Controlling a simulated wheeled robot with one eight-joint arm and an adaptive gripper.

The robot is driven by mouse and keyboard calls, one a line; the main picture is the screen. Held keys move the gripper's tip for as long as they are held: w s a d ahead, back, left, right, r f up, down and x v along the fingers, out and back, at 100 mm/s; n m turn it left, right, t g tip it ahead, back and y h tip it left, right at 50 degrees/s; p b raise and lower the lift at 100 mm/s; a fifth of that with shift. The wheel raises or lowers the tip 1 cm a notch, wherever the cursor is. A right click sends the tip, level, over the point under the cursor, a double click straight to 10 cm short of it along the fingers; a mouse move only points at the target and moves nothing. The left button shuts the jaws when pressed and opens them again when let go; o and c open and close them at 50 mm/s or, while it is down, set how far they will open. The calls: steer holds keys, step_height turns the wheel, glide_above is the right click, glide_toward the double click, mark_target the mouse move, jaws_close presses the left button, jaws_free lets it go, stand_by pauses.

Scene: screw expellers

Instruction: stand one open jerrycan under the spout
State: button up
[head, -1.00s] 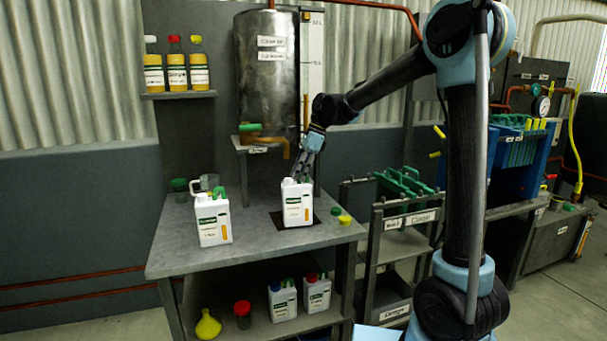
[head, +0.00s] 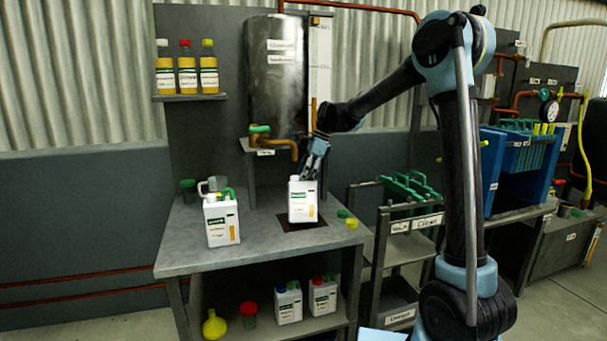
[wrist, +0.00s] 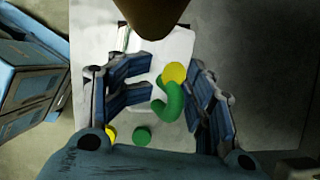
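A white jerrycan (head: 302,205) with a green label stands upright on the dark square plate in the bench, below the copper spout (head: 286,144). My gripper (head: 311,171) is at its top. In the wrist view my gripper (wrist: 172,92) has its fingers apart on both sides of a green handle (wrist: 172,104) and a yellow round part (wrist: 174,74). I cannot tell whether they touch it, or whether the yellow part is a cap or the mouth. The spout's end (wrist: 150,18) is close by. A second white jerrycan (head: 221,221) stands left on the bench.
Loose green (head: 342,213) and yellow (head: 352,223) caps lie on the bench (head: 270,258) to the right. Two jerrycans (head: 288,303) (head: 322,295), a red-lidded jar (head: 248,316) and a yellow funnel (head: 214,327) are on the lower shelf. A rack (head: 400,245) stands right of the bench.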

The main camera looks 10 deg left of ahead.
steer(key=shift+w+d+f, duration=0.15)
steer(key=shift+w+f, duration=0.4)
steer(key=shift+s+r, duration=0.65)
steer(key=shift+s, duration=0.05)
steer(key=v, duration=1.2)
steer(key=shift+w+d+f, duration=0.1)
steer(key=shift+d, duration=0.1)
